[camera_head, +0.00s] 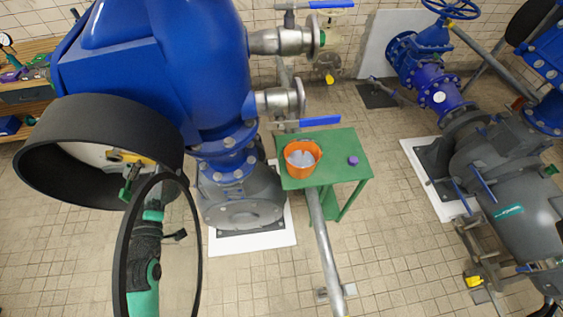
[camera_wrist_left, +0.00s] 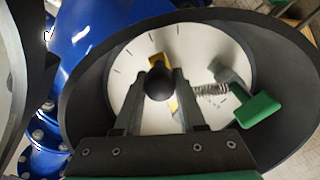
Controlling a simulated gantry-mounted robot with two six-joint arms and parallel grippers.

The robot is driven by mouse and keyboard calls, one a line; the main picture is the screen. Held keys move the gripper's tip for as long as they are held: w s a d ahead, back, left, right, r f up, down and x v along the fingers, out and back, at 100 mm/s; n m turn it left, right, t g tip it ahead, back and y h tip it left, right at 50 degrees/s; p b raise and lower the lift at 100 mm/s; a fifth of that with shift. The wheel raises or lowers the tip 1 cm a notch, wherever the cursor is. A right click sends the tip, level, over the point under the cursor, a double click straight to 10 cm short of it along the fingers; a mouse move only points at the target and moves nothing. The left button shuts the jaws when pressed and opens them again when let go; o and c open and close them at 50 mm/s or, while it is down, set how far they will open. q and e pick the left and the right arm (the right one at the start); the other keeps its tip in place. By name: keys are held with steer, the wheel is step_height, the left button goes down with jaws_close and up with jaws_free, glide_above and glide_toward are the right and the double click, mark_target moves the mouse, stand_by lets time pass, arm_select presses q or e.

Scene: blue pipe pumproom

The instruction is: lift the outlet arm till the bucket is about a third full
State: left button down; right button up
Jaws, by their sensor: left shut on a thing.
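An orange bucket (camera_head: 315,153) stands upright on a green table (camera_head: 345,148) in the head view. Pale contents show inside it; their level is hard to judge. My left gripper (camera_wrist_left: 158,84) is shut on a black round knob (camera_wrist_left: 158,88) in the left wrist view. The knob sits in front of a white dial face (camera_wrist_left: 125,62) with a yellow piece (camera_wrist_left: 157,61) behind it. In the head view, my left arm reaches up to this dial inside a dark round housing (camera_head: 60,165). I cannot tell which part is the outlet arm. My right gripper is out of view.
A green block (camera_wrist_left: 259,110) with a spring sits right of the knob in the left wrist view. A big blue pipe body (camera_head: 215,60) stands behind the housing. A small purple object (camera_head: 352,160) lies on the table. The tiled floor in front is mostly clear.

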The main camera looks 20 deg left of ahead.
arm_select(q)
steer(key=shift+a+f+b, duration=0.2)
steer(key=shift+f+b, duration=0.5)
steer(key=shift+f, duration=0.15)
steer(key=shift+s+a+f+b, duration=0.25)
steer(key=shift+a+f+b, duration=0.1)
steer(key=shift+f+b, duration=0.2)
steer(key=c, duration=0.9)
jaws_free()
steer(key=o, duration=0.3)
steer(key=shift+d, duration=0.15)
steer(key=shift+o, duration=0.2)
